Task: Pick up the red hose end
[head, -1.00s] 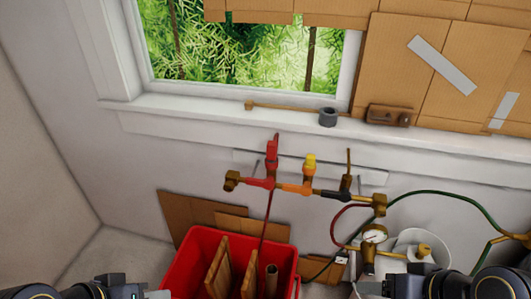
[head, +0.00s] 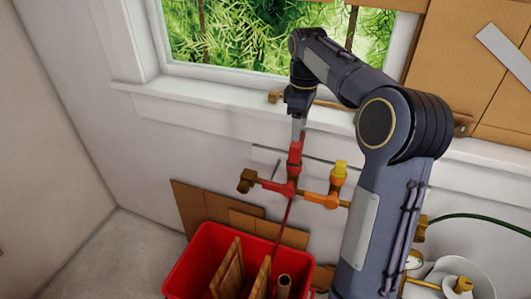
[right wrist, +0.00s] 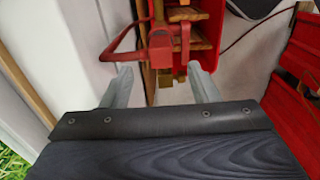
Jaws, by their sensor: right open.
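The red hose end (head: 295,153) stands upright on the red part of the pipe manifold (head: 275,187) against the wall. A thin dark red hose (head: 284,215) runs from there down to the red bin. My right gripper (head: 298,129) points down, just above the red hose end. In the right wrist view the open fingers (right wrist: 163,80) frame a red fitting (right wrist: 160,46), with nothing visibly clamped. I cannot tell how deep the fitting sits between them. My left gripper is out of view.
An orange fitting with a yellow cap (head: 339,173) stands close to the right on the manifold. The red bin (head: 190,262) with wooden boards is below. The window sill (head: 215,98) runs behind my right arm, which hides the manifold's right part.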

